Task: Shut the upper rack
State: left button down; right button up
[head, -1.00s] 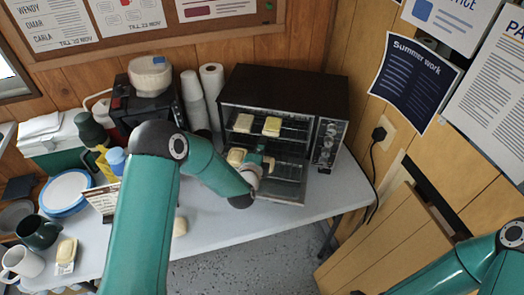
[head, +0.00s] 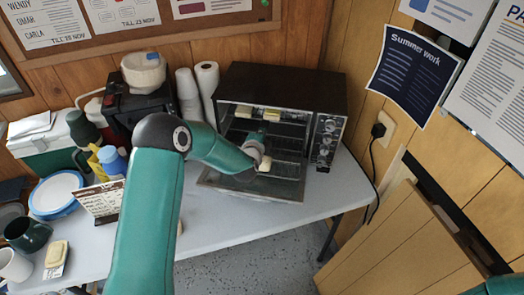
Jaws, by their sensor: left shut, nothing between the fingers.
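The oven (head: 282,88) stands on the table with its glass door (head: 285,189) folded down open. Its upper rack (head: 290,119) carries a pale piece (head: 243,111) and a yellowish piece (head: 272,113), both partly under the oven's top edge. The rack looks mostly or fully inside; its exact depth is hard to tell. My left gripper (head: 260,138) is shut and empty, reaching into the oven mouth just below the upper rack; contact cannot be told. A pale piece (head: 264,163) shows lower, beside my wrist. My right gripper is out of view.
A dark appliance with a bowl (head: 143,72) is farther left. A card (head: 98,201) stands on the table (head: 225,222). The table front is clear; a wooden panel (head: 400,245) leans at right.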

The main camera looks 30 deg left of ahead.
pick_arm(q)
jog(key=shift+w+r, duration=0.1)
jog(key=shift+r, duration=0.1)
jog(key=shift+s+d+f, duration=0.2)
jog(key=shift+s, duration=0.15)
jog(key=s, duration=0.1)
jog(key=s+d+b, duration=0.1)
jog(key=shift+s+f, duration=0.1)
jog(key=shift+s, duration=0.25)
jog(key=b+v, duration=0.2)
jog(key=v, duration=0.8)
jog(key=shift+s+a, duration=0.15)
jog(key=shift+s, duration=0.2)
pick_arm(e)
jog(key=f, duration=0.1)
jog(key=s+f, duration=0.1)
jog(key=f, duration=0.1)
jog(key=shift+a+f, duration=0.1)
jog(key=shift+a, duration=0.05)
